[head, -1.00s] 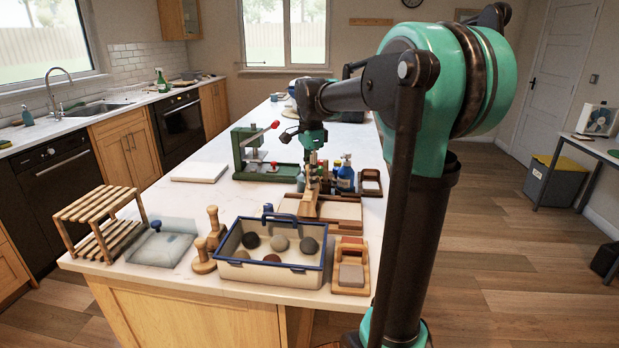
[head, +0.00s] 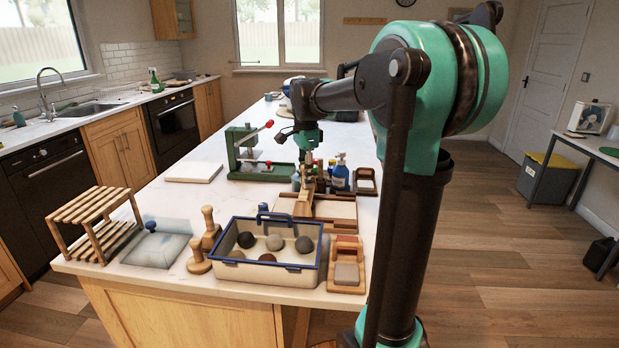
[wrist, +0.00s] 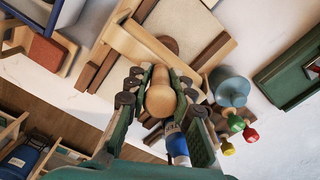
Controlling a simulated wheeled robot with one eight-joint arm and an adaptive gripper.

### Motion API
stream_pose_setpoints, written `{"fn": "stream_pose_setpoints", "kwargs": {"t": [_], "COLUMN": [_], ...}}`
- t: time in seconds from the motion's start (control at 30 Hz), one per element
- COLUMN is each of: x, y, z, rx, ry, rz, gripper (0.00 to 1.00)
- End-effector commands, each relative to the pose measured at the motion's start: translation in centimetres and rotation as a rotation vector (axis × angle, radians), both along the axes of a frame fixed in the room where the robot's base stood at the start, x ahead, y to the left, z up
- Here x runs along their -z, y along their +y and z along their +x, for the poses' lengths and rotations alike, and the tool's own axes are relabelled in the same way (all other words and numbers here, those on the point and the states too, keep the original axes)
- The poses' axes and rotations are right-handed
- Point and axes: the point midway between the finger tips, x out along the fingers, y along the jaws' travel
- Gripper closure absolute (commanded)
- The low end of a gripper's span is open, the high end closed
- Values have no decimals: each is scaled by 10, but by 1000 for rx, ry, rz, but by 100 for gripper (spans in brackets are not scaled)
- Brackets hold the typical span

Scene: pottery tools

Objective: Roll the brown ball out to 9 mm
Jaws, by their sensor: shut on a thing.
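My gripper (wrist: 162,108) is shut on the rounded handle of a pale wooden roller (wrist: 159,92). The roller's long pale bar (wrist: 128,38) lies across a board with dark side strips in the wrist view. The clay on the board is hidden there. Its thickness cannot be told.
A blue-rimmed crate (head: 258,278) with several clay balls stands in front of the board. A green press (head: 245,160) and bottles (head: 340,172) stand behind it. Wooden stamps (head: 210,228) and a slatted rack (head: 92,222) are to the left.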

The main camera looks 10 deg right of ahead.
Motion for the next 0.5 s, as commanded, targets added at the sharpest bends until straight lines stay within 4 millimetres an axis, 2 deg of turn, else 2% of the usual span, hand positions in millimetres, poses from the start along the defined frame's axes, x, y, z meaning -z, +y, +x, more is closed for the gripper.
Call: {"fn": "stream_pose_setpoints", "kwargs": {"t": [0.17, 0.5], "x": [1, -3], "y": [1, 16], "z": [0, 5], "rx": [0, 0], "ry": [0, 0], "rz": [0, 0], "gripper": [100, 100]}}
